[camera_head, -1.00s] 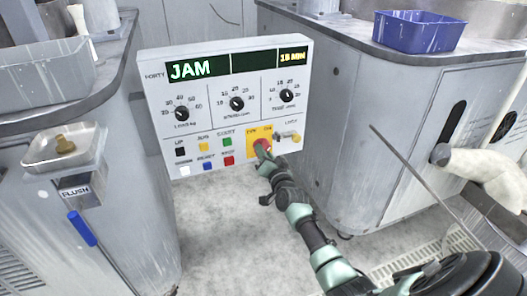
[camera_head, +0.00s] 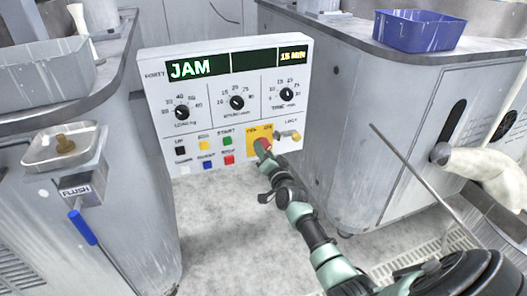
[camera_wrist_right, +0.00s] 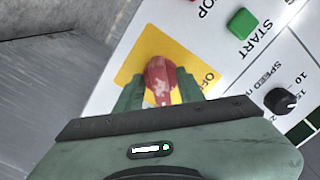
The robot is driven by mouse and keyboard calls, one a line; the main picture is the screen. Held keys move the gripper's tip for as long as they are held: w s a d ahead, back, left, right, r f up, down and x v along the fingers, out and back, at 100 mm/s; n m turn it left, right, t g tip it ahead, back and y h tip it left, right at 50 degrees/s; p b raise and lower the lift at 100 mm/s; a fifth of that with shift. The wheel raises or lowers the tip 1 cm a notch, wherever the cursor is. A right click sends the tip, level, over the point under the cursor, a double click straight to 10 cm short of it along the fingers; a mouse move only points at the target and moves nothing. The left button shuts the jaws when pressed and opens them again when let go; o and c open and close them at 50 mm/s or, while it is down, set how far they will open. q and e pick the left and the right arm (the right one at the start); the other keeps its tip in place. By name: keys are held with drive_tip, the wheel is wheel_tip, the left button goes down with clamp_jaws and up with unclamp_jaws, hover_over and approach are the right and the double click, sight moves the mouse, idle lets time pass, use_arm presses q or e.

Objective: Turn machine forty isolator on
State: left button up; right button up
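My left gripper is not in view.
A keyed lock (camera_head: 290,135) sits just right of the plate. Coloured buttons (camera_head: 205,153) lie to its left and dials (camera_head: 237,103) above. A steel cabinet (camera_head: 370,140) stands close on the right, a flush unit (camera_head: 80,190) on the left.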

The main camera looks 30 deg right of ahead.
use_arm(q)
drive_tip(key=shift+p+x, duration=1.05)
drive_tip(key=shift+p, duration=0.1)
use_arm(e)
drive_tip(key=v, duration=0.7)
drive_tip(key=shift+s, duration=0.4)
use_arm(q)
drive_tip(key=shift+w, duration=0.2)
